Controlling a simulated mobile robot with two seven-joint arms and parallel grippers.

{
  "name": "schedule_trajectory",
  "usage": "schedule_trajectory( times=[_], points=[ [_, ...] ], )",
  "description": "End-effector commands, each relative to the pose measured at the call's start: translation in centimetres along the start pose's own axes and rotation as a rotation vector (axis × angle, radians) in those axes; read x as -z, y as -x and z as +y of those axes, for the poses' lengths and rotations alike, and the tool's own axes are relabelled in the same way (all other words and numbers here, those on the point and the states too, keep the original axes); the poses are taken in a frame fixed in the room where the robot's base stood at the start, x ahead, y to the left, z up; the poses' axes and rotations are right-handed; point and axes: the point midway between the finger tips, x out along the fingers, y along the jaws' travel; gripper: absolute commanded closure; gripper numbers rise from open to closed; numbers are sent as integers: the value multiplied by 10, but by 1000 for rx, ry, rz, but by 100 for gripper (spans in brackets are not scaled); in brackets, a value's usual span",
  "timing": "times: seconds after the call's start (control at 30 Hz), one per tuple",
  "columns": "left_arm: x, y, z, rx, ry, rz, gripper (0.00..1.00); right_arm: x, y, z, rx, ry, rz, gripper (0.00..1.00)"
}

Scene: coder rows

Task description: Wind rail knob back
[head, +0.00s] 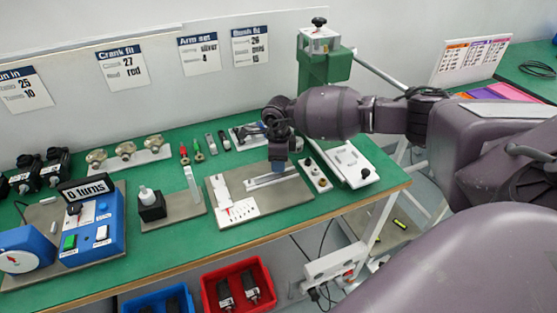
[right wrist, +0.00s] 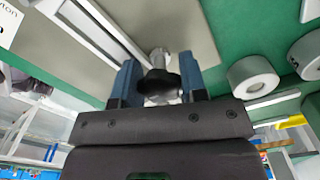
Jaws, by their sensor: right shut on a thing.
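The dark rail knob (right wrist: 158,84) shows in the right wrist view, below a metal post, between the two blue fingers of my right gripper (right wrist: 158,76). The fingers are shut on it from both sides. In the head view my right gripper (head: 279,158) points down over the far edge of a grey plate, and the knob is hidden there. The pale rail (head: 268,180) lies along this plate (head: 277,199); its metal strip also shows in the right wrist view (right wrist: 95,24). A white printed scale (head: 238,212) is at the plate's left front. My left gripper is not in view.
A white plate with round knobs (head: 316,176) is close on the right. A blue counter box (head: 92,228) reading "0 turns" stands at the left. A green post (head: 325,70) rises behind. Red (head: 239,284) and blue bins are below the green bench's front edge.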

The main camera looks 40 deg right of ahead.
Motion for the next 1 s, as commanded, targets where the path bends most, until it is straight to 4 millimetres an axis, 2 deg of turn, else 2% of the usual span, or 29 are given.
schedule_trajectory(
  times=[0.2, 0.23, 0.4, 0.77, 0.87, 1.0],
  points=[
    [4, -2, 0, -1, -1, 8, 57, 0, 1, -1, 2, 0, -2, 84],
    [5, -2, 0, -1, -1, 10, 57, 0, 1, -1, 2, 0, -2, 59],
    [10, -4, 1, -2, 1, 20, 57, 0, 1, 0, 1, 1, -1, 35],
    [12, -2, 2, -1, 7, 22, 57, 0, 6, -1, 2, 1, -1, 35],
    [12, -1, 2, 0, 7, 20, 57, 0, 19, -1, 3, 1, -3, 35],
    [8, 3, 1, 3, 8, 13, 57, 0, 45, -2, 6, 2, -3, 35]
  ],
)
